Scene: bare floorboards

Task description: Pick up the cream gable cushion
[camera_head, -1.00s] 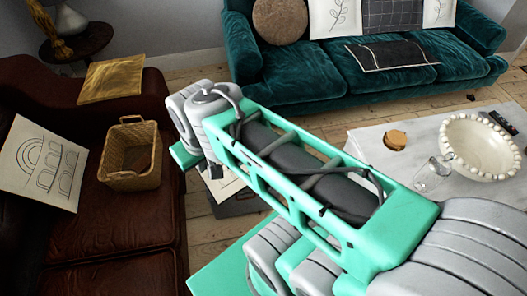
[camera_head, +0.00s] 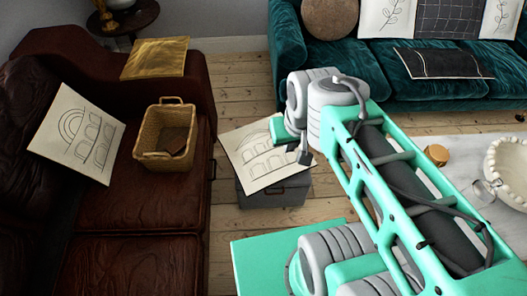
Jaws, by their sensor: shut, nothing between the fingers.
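A second cream cushion with an arch drawing (camera_head: 76,134) leans on the brown leather sofa at left. My gripper (camera_head: 304,156) shows small and dark, just at the right edge of the cushion on the box. It is shut and empty. I cannot tell whether it touches the cushion.
A wicker basket (camera_head: 163,150) and a mustard cushion (camera_head: 156,57) are on the leather sofa (camera_head: 130,262). The grey box (camera_head: 285,193) stands on bare floorboards. A marble table with a white bowl (camera_head: 508,168) is at right. A green sofa (camera_head: 385,80) is behind.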

